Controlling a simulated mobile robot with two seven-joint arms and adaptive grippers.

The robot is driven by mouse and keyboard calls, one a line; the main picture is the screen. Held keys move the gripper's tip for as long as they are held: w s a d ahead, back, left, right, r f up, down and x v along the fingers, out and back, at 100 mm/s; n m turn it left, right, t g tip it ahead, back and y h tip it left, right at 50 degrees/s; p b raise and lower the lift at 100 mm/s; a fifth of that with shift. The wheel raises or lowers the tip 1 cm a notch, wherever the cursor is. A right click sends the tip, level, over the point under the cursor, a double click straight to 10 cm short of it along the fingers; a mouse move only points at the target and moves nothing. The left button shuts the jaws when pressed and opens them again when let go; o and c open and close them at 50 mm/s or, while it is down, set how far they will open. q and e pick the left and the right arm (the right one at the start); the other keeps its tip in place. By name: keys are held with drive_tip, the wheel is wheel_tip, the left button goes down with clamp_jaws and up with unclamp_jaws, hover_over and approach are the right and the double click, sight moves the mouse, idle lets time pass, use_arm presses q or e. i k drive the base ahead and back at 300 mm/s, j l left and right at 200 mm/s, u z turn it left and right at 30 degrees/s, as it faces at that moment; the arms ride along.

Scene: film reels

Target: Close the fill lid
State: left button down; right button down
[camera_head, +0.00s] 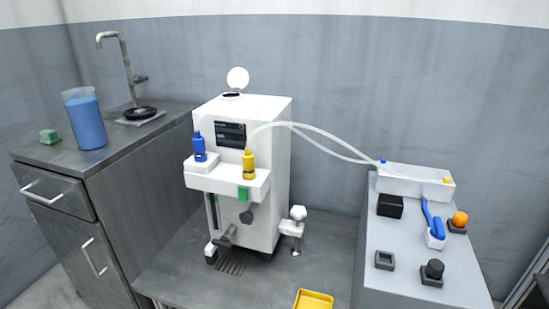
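A white machine (268,140) stands on a low grey bench in the middle of the head view. Its round white fill lid (238,78) stands upright, open, at the back of a dark round fill opening (232,95) on the machine's top. Nothing touches the lid. Neither of my grippers shows in the head view.
A blue jug (85,120) and a tap (125,65) are on the left counter (60,152). Two pale hoses (320,145) arch right to a white box (415,180) on the right counter. A yellow tray (313,300) lies at the front.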

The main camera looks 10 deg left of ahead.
sight(238, 78)
drive_tip(key=i+j+u, duration=0.1)
drive_tip(key=j, duration=0.35)
drive_tip(key=i+j, duration=0.1)
drive_tip(key=j, duration=0.3)
drive_tip(key=i+j+u, duration=0.15)
drive_tip(key=j, duration=0.25)
drive_tip(key=k, duration=0.05)
